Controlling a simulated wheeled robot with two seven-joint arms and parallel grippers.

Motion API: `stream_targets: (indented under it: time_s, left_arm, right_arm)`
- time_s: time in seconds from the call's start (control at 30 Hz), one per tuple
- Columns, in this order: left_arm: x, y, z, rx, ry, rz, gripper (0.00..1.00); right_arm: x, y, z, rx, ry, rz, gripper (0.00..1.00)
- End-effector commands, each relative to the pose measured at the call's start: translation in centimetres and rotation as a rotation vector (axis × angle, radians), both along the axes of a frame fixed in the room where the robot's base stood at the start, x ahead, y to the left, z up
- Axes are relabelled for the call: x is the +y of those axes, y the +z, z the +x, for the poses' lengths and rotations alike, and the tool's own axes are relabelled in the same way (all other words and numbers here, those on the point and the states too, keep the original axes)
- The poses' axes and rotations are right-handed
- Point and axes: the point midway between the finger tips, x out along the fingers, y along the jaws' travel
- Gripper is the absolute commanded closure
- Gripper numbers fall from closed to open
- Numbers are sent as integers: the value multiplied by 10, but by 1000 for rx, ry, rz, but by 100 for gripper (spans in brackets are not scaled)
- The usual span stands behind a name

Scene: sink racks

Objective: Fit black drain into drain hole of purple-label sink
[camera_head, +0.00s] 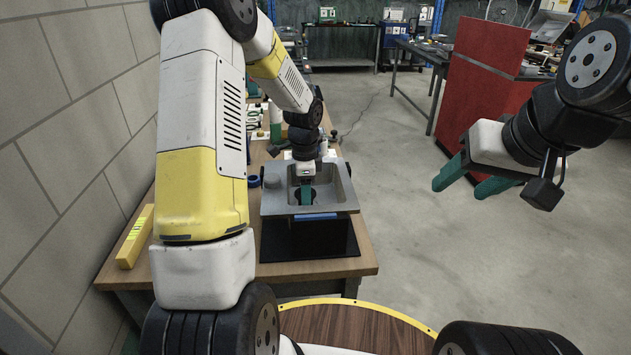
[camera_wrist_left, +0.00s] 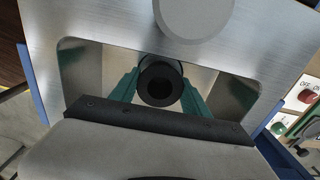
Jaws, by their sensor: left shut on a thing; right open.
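My left gripper (camera_head: 306,196) reaches down into the basin. In the left wrist view its green fingers (camera_wrist_left: 160,90) are shut on the black drain (camera_wrist_left: 160,84), a round dark piece with a hollow centre. The drain is inside the basin area, in front of a dark rounded edge that may be the drain hole. I cannot tell whether it touches the sink. My right gripper (camera_head: 467,180) is open and empty, off to the right above the floor.
The sink stands over a black mat (camera_head: 345,238) on the wooden table (camera_head: 250,272). A yellow bar (camera_head: 135,237) lies at the table's left edge by the wall.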

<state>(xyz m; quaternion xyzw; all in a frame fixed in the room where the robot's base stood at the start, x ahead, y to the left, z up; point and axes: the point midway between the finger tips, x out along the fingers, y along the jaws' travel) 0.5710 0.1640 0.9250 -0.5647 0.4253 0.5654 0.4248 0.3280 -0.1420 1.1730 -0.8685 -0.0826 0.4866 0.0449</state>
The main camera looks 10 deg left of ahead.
Motion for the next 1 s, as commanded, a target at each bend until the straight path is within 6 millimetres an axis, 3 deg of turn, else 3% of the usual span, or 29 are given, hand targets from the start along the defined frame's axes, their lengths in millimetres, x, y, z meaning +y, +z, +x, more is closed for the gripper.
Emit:
stream_targets:
  time_s: [0.6, 0.63, 0.7, 0.77, 1.0]
  left_arm:
    - [0, -13, 0, 0, -1, 0, 93]
    - [0, -13, 0, 0, -1, 0, 42]
    - [0, -13, 0, 0, -1, 0, 28]
    - [0, -13, 0, 0, -1, 0, 20]
    - [0, -12, 0, 0, 0, 0, 20]
  right_arm:
    - [0, 0, 0, 0, 0, 0, 45]
    - [0, 0, 0, 0, 0, 0, 45]
    - [0, 0, 0, 0, 0, 0, 45]
    - [0, 0, 0, 0, 0, 0, 45]
    - [0, 0, 0, 0, 0, 0, 45]
